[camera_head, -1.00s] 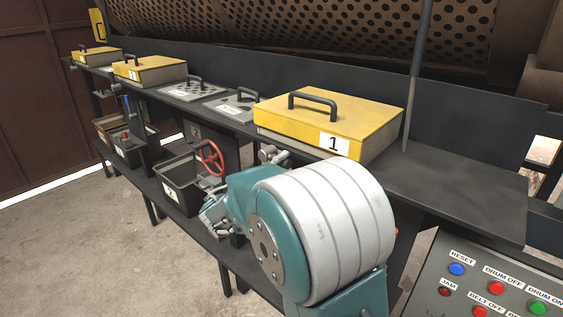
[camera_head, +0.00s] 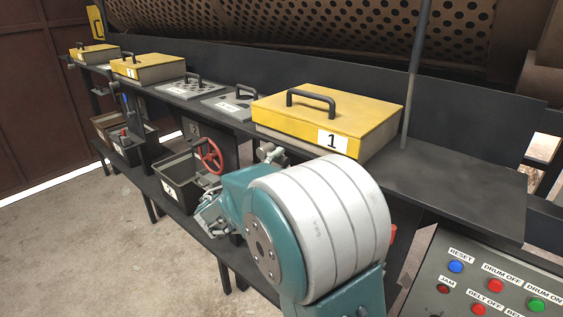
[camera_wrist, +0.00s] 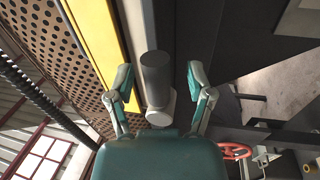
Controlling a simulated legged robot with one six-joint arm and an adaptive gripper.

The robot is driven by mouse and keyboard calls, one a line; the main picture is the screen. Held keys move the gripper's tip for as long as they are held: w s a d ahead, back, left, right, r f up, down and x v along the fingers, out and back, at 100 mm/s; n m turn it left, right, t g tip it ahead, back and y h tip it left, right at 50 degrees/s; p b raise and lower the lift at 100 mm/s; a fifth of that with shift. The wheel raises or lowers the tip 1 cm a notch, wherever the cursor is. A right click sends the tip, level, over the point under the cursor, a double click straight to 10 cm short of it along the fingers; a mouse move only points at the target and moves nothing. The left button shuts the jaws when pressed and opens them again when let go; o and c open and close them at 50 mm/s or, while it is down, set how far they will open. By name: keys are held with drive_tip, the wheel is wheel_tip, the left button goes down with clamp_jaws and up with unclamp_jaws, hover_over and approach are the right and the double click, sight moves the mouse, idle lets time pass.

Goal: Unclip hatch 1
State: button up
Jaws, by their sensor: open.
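Hatch 1 (camera_head: 350,112) is a yellow box lid with a black handle and a "1" label, lying flat on the dark ledge in the head view. A grey cylindrical piece (camera_head: 268,152), likely its clip, sits at its front lower edge, partly hidden by my arm. In the wrist view, a dark grey cylinder (camera_wrist: 156,76) with a paler rounded end stands beside the yellow hatch side (camera_wrist: 94,38). My gripper (camera_wrist: 160,88) is open, with one teal-and-grey finger on each side of this cylinder. Gaps show on both sides. My arm hides most of the gripper in the head view.
Two more yellow hatches (camera_head: 148,68) (camera_head: 95,54) and grey lids (camera_head: 190,87) line the ledge to the left. A red handwheel (camera_head: 209,156) and black bins (camera_head: 178,184) stand below. A button panel (camera_head: 490,285) is at lower right. The perforated drum (camera_head: 330,30) is behind.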

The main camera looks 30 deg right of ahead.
drive_tip(key=v, duration=1.1)
drive_tip(key=shift+a+f, duration=0.1)
drive_tip(key=shift+f, duration=0.05)
drive_tip(key=s+d+f+m+g+y, duration=0.1)
drive_tip(key=s+d+f+g+y, duration=0.2)
drive_tip(key=s, duration=0.4)
drive_tip(key=s+d+m+g+y, duration=0.2)
drive_tip(key=s+g+y, duration=0.1)
drive_tip(key=s+y, duration=0.3)
drive_tip(key=s+a+f+t+y, duration=0.1)
drive_tip(key=s+a+t+y, duration=0.3)
drive_tip(key=s+a+y, duration=0.5)
drive_tip(key=shift+a+m+t+y, duration=0.3)
drive_tip(key=shift+a+m+y, duration=0.15)
drive_tip(key=shift+a, duration=0.2)
drive_tip(key=shift+f, duration=0.15)
